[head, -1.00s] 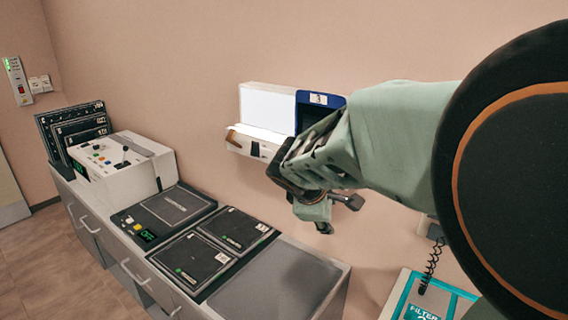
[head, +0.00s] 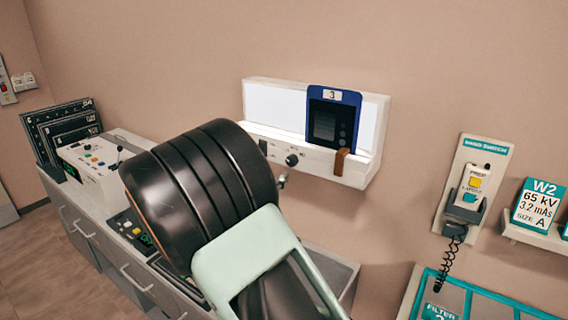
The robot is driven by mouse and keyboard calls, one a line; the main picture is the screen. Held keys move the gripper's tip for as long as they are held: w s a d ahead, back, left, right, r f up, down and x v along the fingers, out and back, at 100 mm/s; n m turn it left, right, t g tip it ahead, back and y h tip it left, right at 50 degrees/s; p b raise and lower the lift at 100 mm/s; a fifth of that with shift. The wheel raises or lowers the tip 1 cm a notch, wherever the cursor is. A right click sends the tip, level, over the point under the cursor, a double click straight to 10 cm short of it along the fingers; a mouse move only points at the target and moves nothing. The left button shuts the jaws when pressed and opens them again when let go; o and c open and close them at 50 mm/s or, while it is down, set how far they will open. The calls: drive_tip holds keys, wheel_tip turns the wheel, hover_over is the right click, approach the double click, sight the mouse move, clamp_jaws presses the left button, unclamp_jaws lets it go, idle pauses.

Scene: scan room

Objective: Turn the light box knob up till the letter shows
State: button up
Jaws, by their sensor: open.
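The light box (head: 254,84) is a white wall-mounted box with a pale panel and a ledge below. Its round dark knob (head: 292,160) sits on the front of the ledge. A blue-framed film holder (head: 352,98) marked "3" stands against the panel; its dark window shows no letter I can read. A brown strap or clip (head: 340,162) hangs over the ledge. My gripper (head: 282,180) is mostly hidden behind my arm. Only a small grey part shows, just below and left of the knob, and I cannot tell whether it touches. The fingers' gap is hidden.
A control console (head: 92,160) and dark plates (head: 66,122) stand on the grey cabinet at left. A hand switch (head: 472,186) with a coiled cord hangs at right, beside a W2 card (head: 538,204) on a shelf. A teal-edged filter tray (head: 425,290) is below.

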sight(290, 162)
drive_tip(key=p+x, duration=0.1)
drive_tip(key=x, duration=0.6)
drive_tip(key=shift+w+d, duration=0.25)
drive_tip(key=shift+w, duration=0.1)
drive_tip(key=shift+c, duration=0.3)
clamp_jaws()
